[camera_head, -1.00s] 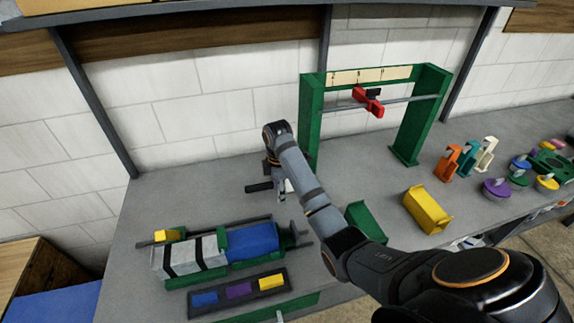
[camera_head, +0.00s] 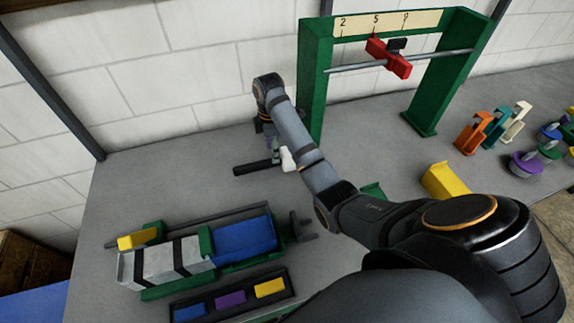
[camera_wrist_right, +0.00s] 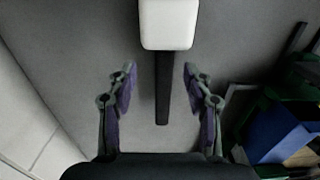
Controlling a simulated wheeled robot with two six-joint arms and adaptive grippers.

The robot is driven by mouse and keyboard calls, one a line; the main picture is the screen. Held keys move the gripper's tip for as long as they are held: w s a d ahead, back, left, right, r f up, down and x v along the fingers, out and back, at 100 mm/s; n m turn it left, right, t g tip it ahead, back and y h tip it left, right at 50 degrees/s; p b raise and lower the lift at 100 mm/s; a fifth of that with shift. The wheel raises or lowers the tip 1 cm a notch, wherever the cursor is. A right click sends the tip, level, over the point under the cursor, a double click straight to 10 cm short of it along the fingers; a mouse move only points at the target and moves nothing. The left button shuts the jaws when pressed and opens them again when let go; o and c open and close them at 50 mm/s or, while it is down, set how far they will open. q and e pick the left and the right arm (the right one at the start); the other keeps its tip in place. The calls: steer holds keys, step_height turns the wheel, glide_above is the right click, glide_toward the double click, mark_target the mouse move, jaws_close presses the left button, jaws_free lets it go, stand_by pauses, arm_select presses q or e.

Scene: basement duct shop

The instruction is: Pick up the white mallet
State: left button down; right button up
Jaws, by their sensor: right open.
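The white mallet lies on the grey bench, with a white head (camera_head: 288,159) and a black handle (camera_head: 254,168) pointing left in the head view. My right gripper (camera_head: 271,152) points down over it and hides part of it. In the right wrist view the white head (camera_wrist_right: 168,24) is at the top and the black handle (camera_wrist_right: 163,88) runs down between the two fingers of my open right gripper (camera_wrist_right: 160,78). The fingers stand apart from the handle on both sides. How high they are above the bench is hard to tell. My left gripper is not in view.
A green frame (camera_head: 310,85) with a red slider (camera_head: 388,57) stands right of the gripper. A fixture with a blue block (camera_head: 244,239) and a dark tray (camera_head: 180,305) of coloured blocks are in front.

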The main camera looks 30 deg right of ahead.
mark_target(265, 164)
steer(key=shift+f, duration=0.2)
steer(key=f+b, duration=0.4)
steer(key=f, duration=0.1)
steer(key=shift+s+f+b, duration=0.15)
steer(key=shift+s+b, duration=0.1)
steer(key=shift+b, duration=0.05)
steer(key=shift+r, duration=0.2)
steer(key=c, duration=0.5)
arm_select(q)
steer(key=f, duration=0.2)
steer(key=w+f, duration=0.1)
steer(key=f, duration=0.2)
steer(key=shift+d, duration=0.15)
arm_select(e)
jaws_close()
